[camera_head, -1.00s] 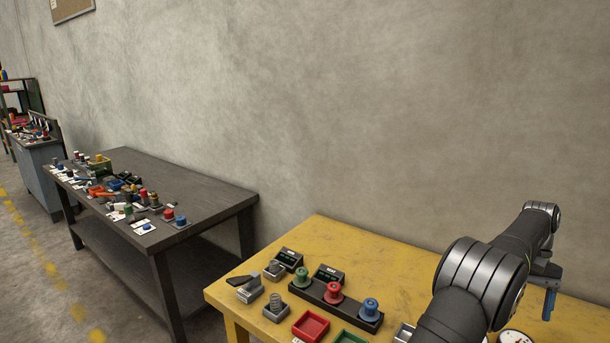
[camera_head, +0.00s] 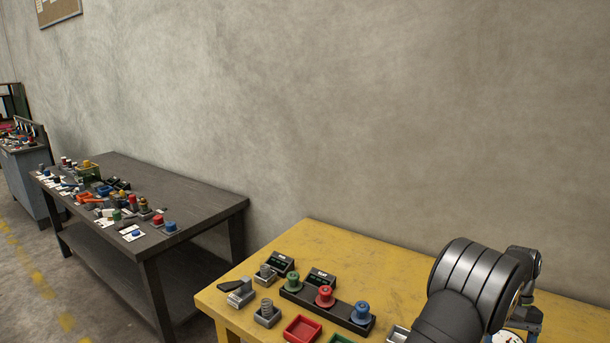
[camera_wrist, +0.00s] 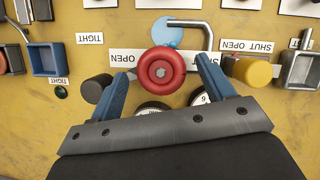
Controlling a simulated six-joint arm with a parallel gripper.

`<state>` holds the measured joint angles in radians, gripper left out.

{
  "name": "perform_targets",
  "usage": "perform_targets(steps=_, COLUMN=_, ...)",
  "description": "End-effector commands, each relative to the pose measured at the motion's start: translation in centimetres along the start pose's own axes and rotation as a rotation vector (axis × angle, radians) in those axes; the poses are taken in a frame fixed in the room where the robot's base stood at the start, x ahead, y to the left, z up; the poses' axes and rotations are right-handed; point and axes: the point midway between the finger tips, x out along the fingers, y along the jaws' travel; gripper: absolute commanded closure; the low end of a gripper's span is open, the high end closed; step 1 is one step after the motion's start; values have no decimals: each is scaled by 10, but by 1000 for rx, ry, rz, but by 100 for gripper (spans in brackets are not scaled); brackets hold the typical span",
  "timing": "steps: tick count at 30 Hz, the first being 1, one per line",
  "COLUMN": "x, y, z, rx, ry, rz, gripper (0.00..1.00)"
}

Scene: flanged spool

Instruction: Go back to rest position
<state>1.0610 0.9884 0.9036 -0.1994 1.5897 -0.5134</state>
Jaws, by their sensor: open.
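My gripper (camera_wrist: 163,72) is open in the wrist view, its two blue fingers spread. A red round flanged piece with a grey centre (camera_wrist: 161,71) shows between the fingertips, with a visible gap on each side; its height relative to the fingers I cannot tell. In the head view my arm's end is at the lower right, and the gripper is mostly hidden behind the arm. A green spool (camera_head: 292,281), a red spool (camera_head: 325,296) and a blue spool (camera_head: 361,312) stand upright on a black block (camera_head: 343,317), left of my arm.
The yellow table (camera_head: 330,240) also holds a spring on a grey base (camera_head: 267,313), a red tray (camera_head: 302,329) and small black displays. In the wrist view are a yellow knob (camera_wrist: 254,72), a light blue disc (camera_wrist: 167,32) and labels. The table's back is clear.

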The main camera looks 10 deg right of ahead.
Motion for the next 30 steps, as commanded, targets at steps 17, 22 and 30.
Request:
perform_targets(steps=17, x=-63, y=0, z=-1, rx=-7, ry=4, rz=6, gripper=25)
perform_targets(steps=22, x=-92, y=0, z=-1, rx=-9, ry=3, rz=5, gripper=25)
perform_targets(steps=30, x=-121, y=-1, z=0, rx=-8, ry=2, rz=4, gripper=25)
